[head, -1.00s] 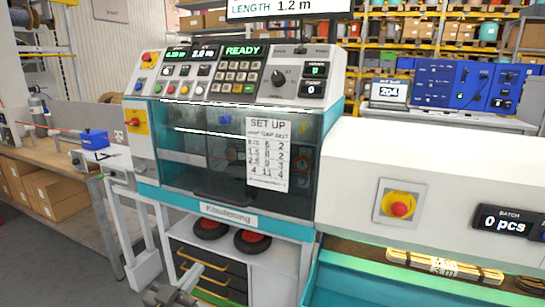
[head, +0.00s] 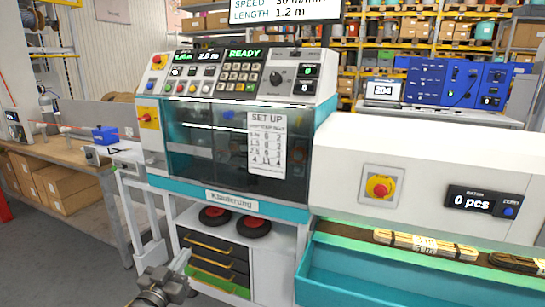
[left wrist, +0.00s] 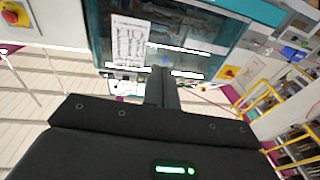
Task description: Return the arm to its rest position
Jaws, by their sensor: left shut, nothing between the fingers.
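My left gripper (head: 182,262) shows at the bottom of the head view, low in front of the machine's drawer stand. Its fingers are together with nothing between them. In the left wrist view the dark gripper body and its closed fingers (left wrist: 163,88) point toward the machine (left wrist: 165,40). In the head view the cable machine (head: 237,150) has a dark window, a set-up sheet (head: 266,144) and a panel reading READY. My right gripper is not in view.
A stand with dark drawers (head: 213,258) and two black-and-red reels (head: 250,227) is close to the left gripper. A teal tray (head: 400,280) with cable bundles (head: 425,243) lies to the right. A workbench (head: 60,151) stands at left, with grey floor before it.

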